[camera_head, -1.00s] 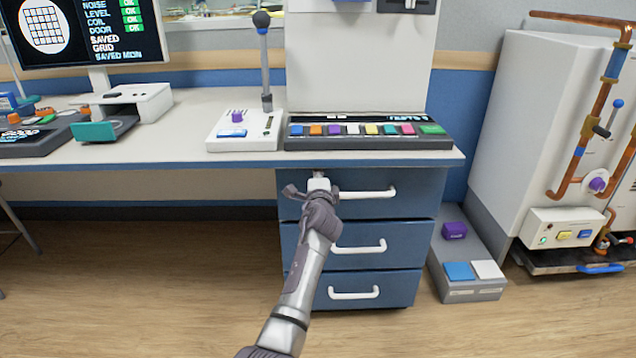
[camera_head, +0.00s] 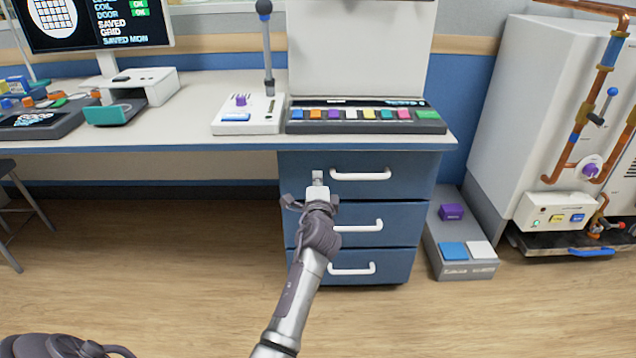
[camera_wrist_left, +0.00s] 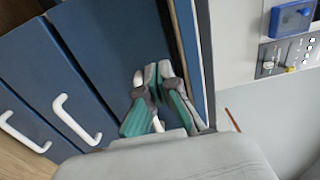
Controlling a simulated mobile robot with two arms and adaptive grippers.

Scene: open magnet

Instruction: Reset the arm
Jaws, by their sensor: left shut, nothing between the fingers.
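My left gripper (camera_head: 318,180) reaches up from the bottom middle of the head view. It is in front of the blue drawer unit (camera_head: 300,222), just left of the top drawer's white handle (camera_head: 362,176). In the left wrist view its teal-padded fingers (camera_wrist_left: 152,72) are together at the tips with nothing between them. Blue drawer fronts and white handles (camera_wrist_left: 70,120) lie behind them. I cannot tell whether the gripper touches the drawer front. My right gripper is not in view.
The desk (camera_head: 195,105) above carries a button panel (camera_head: 365,128), a lever box (camera_head: 245,128) and a monitor (camera_head: 95,25). A grey pedal block (camera_head: 465,270) stands on the floor right of the drawers. A white machine with copper pipes (camera_head: 540,120) is at the right.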

